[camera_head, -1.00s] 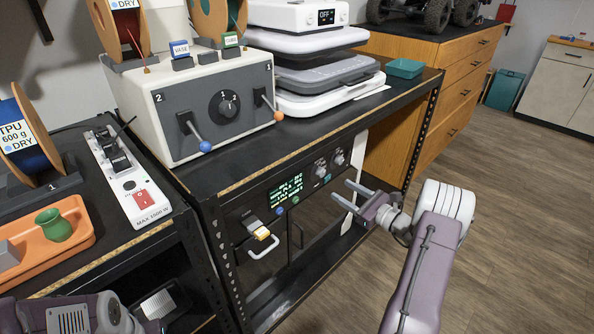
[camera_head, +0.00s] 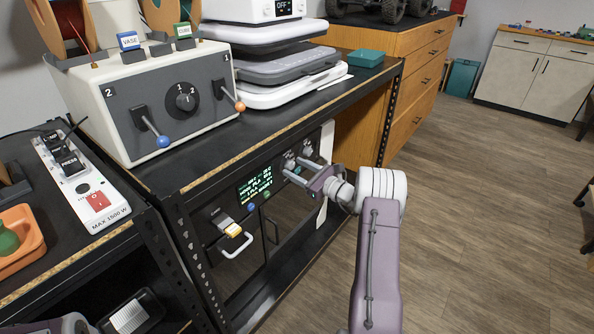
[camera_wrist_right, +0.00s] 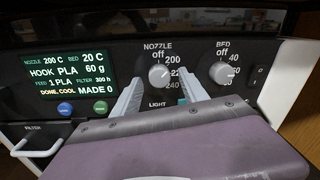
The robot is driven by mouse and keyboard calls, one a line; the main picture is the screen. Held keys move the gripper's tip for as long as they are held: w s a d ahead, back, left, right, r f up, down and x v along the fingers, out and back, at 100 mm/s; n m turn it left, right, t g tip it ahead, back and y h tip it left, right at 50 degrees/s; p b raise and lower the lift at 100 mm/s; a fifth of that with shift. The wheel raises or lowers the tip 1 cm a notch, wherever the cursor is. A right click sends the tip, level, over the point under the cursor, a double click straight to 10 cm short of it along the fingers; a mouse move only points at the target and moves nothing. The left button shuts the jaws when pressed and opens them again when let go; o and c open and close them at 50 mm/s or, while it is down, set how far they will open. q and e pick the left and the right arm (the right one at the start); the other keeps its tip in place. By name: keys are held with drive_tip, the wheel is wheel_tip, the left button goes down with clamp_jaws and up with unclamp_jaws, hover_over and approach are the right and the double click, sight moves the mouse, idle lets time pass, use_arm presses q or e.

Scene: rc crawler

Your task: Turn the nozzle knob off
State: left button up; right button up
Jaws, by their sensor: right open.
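The nozzle knob (camera_wrist_right: 159,75) is a round pale knob under the word NOZZLE on the black printer panel, with off, 200, 220 and 240 marked around it. COOL". My right gripper (camera_wrist_right: 161,90) is open, one finger on each side of the nozzle knob in the wrist view; I cannot tell whether they touch it. In the head view my right gripper (camera_head: 289,170) is at the panel's knobs and partly hides them. My left gripper is out of view; only part of my left arm shows at the bottom left.
The bed knob (camera_wrist_right: 221,72) sits close to the right, with a rocker switch (camera_wrist_right: 257,76) beyond it. Blue and green buttons sit under the display. The filter handle (camera_head: 236,246) sticks out lower left. The shelf top (camera_head: 190,165) overhangs the panel. Open floor lies right.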

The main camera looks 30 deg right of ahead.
clamp_jaws()
drive_tip(key=shift+f+n+b, duration=0.25)
drive_tip(key=shift+n+b, duration=0.45)
drive_tip(key=shift+b, duration=0.2)
drive_tip(key=n+b, duration=0.5)
drive_tip(key=b, duration=0.2)
drive_tip(key=shift+f, duration=0.1)
drive_tip(key=shift+d+r+n+b, duration=0.1)
drive_tip(key=shift+r+n+b, duration=0.15)
drive_tip(key=shift+n+b, duration=1.15)
unclamp_jaws()
